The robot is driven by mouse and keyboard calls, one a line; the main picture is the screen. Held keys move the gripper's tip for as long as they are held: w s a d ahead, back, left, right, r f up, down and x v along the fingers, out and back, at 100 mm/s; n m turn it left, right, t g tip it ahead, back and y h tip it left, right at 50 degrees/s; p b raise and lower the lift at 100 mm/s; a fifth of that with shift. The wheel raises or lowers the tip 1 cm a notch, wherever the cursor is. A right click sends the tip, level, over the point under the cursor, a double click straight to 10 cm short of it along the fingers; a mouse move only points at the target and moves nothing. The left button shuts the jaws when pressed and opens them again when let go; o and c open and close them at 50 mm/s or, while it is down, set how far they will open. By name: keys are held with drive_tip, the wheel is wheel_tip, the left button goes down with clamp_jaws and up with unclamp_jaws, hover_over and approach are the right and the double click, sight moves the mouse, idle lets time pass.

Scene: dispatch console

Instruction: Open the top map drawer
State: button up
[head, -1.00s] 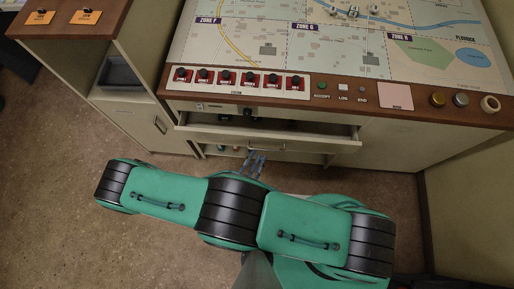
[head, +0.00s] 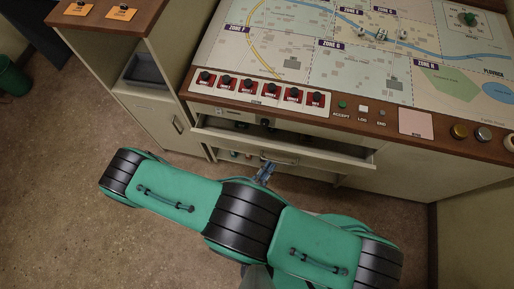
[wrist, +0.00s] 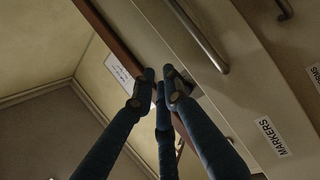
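The top drawer (head: 350,161) under the map console is pulled out, its inside showing from above. A bar handle (head: 280,161) sits on its front. My gripper (head: 265,171) is just in front of and below this drawer front, close to the handle. In the wrist view my gripper (wrist: 161,88) has its dark fingers apart with a narrow gap between the tips and nothing held. A bar handle (wrist: 203,42) on a pale drawer front shows beside the fingertips, outside them. I cannot tell whether the fingers touch the front.
Small items (head: 238,154) show in an opening below the drawer. A label reading MARKERS (wrist: 270,138) is in the wrist view. The map console (head: 330,60) with red switches (head: 260,90) overhangs above. A cabinet (head: 150,110) stands left. Floor (head: 60,150) is clear at the left.

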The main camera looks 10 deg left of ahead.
clamp_jaws()
drive_tip(key=w+a+m+g+y+p, duration=0.1)
drive_tip(key=w+a+m+g+p, duration=0.3)
drive_tip(key=a+m+g, duration=0.75)
drive_tip(key=w+a+r+g+y, duration=0.1)
drive_tip(key=w+a+r+y, duration=0.1)
drive_tip(key=a, duration=0.4)
drive_tip(key=w+a+r+g+y+p, duration=0.1)
drive_tip(key=a+r+y, duration=0.1)
drive_tip(key=a+r, duration=0.2)
drive_tip(key=w+a+r+m+g+y+p, duration=0.1)
drive_tip(key=a+r, duration=0.3)
drive_tip(key=a, duration=0.4)
drive_tip(key=shift+w+y, duration=0.8)
drive_tip(key=shift+y, duration=0.1)
drive_tip(key=shift+a, duration=0.1)
drive_tip(key=x, duration=1)
drive_tip(key=shift+b, duration=0.45)
drive_tip(key=shift+s, duration=0.1)
